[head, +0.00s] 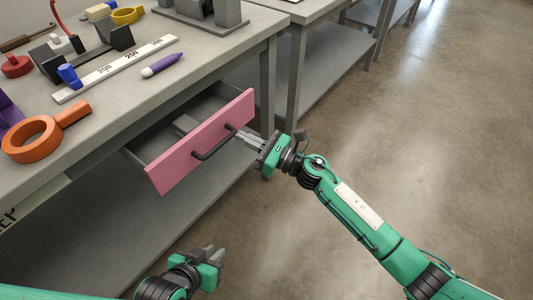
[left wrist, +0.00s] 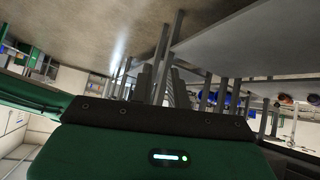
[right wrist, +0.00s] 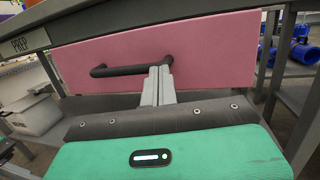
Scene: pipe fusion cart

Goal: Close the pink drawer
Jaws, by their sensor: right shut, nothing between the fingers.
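The pink drawer (head: 200,143) is pulled out from under the grey workbench, with its open interior showing behind the pink front. A dark bar handle (head: 214,144) is on the front. My right gripper (head: 243,135) is shut and empty, with its fingertips at the handle's right end; I cannot tell whether they touch it. In the right wrist view the shut fingers (right wrist: 160,75) overlap the right end of the handle (right wrist: 125,70) before the pink front (right wrist: 205,50). My left gripper (head: 211,254) is low in front of the bench, away from the drawer; its finger gap is unclear.
The workbench top (head: 215,62) holds an orange ring tool (head: 32,140), a ruler (head: 115,68), a purple marker (head: 161,65) and grey clamps. A lower shelf (head: 100,245) runs below the drawer. The floor (head: 440,130) to the right is clear.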

